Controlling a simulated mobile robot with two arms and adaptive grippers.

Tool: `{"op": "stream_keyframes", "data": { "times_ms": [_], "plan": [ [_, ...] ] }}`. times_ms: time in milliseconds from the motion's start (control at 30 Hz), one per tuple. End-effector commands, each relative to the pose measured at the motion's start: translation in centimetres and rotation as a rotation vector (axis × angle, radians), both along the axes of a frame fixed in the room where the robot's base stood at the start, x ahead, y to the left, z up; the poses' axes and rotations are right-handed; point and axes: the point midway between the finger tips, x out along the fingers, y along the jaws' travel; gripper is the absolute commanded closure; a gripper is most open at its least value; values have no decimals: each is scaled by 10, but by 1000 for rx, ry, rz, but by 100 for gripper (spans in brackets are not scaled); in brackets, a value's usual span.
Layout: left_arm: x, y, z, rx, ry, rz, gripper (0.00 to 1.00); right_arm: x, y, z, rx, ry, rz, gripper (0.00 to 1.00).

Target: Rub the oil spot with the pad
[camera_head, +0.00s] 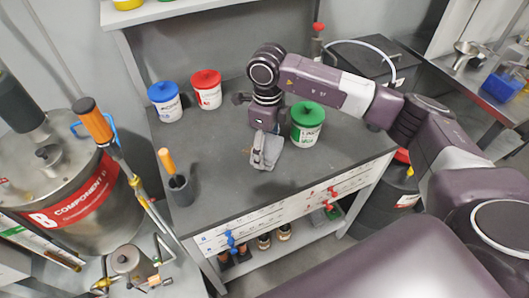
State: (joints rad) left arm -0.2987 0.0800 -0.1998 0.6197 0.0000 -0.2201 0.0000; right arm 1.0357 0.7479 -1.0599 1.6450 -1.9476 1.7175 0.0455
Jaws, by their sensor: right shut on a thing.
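My right gripper (267,132) reaches down over the grey workbench (225,180) from the right. It is shut on a light grey pad (267,153), which is at or very near the bench top, toward its middle. I cannot tell for sure whether the pad presses on the surface. A small faint brownish mark (246,151) shows just left of the pad. I cannot tell whether it is the oil spot; any spot under the pad is hidden. My left gripper is not in view.
A green-lidded tub (306,125) stands close right of the pad. Blue-lidded (165,102) and red-lidded (207,90) tubs stand at the back left. A dark cup with an orange-handled tool (181,190) stands near the left edge. The bench front is clear.

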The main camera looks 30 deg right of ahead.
Motion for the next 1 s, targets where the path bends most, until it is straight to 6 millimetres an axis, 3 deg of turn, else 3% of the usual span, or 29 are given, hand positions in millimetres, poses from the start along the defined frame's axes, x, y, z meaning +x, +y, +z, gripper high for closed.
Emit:
{"op": "stream_keyframes", "data": {
  "times_ms": [300, 867, 1000],
  "plan": [
    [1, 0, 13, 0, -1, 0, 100, 3, -8, 26, 0, 0, -4, 51],
    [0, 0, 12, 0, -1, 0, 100, 3, -9, 26, 1, -1, -5, 51],
    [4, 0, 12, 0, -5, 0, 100, 2, -25, 23, 5, 5, -33, 51]
  ]
}}
